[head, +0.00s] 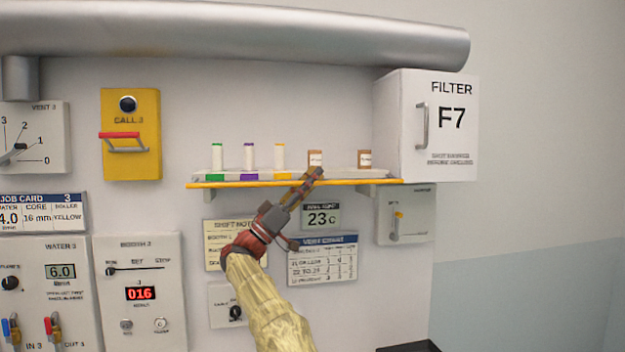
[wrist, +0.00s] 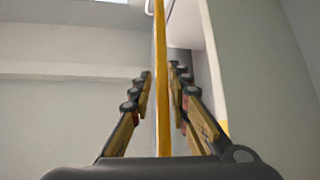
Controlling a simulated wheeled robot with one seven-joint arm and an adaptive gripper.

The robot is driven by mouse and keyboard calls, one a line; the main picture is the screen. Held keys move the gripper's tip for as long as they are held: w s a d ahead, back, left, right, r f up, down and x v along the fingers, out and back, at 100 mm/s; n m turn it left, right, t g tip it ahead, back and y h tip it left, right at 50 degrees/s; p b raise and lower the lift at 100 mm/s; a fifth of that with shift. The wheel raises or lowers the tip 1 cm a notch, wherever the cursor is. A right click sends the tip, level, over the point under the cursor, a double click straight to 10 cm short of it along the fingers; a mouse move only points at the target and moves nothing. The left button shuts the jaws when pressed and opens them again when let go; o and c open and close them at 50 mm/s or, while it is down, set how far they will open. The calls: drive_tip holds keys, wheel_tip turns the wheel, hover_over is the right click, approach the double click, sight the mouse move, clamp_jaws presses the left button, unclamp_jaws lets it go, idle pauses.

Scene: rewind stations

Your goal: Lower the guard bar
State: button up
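The guard bar is most likely the long yellow rail (head: 230,185) along the front edge of the wall shelf. It runs level, at about shelf height. My gripper (head: 312,177) reaches up to it from below, right of the middle. In the wrist view the yellow rail (wrist: 162,70) passes between the two fingers of my gripper (wrist: 161,75). A narrow gap shows between the rail and each finger, so the fingers look open around it, not pressed on it. My gripper hides a short part of the rail in the head view.
A large grey pipe (head: 230,30) runs above. Notes and a display (head: 321,217) hang below.

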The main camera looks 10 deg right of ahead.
drive_tip(key=shift+o, duration=1)
drive_tip(key=v, duration=1.2)
